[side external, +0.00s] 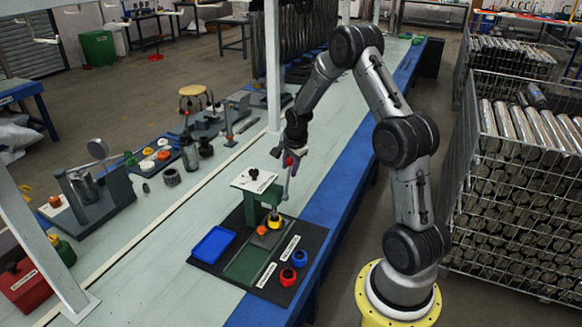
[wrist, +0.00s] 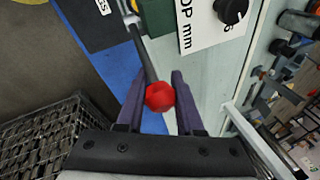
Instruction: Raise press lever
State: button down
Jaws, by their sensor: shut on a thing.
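The press (side external: 258,202) is green with a white plate (side external: 254,180) on top and stands on a dark mat on the bench. Its grey lever (side external: 286,186) rises at the right side of the press and ends in a red ball knob (side external: 289,161). My gripper (side external: 290,158) is at the lever's upper end. In the wrist view the red knob (wrist: 160,96) sits between the two dark fingers of my gripper (wrist: 157,100), which are shut on it. The lever shaft (wrist: 142,52) runs up from the knob toward the press.
The dark mat (side external: 222,275) carries a blue tray (side external: 212,245), a red round part (side external: 287,277), a blue one (side external: 299,258) and a yellow one (side external: 276,222). A grey fixture (side external: 100,196) stands at the left. A wire cage of metal tubes (side external: 520,180) is at the right.

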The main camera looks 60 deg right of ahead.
jog(key=shift+a+r+h, duration=0.15)
jog(key=shift+a+h, duration=0.05)
jog(key=shift+h, duration=0.1)
dwell(0.4)
jog(key=c, duration=0.6)
grip_release()
jog(key=v, duration=1.3)
jog(key=shift+s+a+r, duration=0.1)
jog(key=shift+r, duration=0.25)
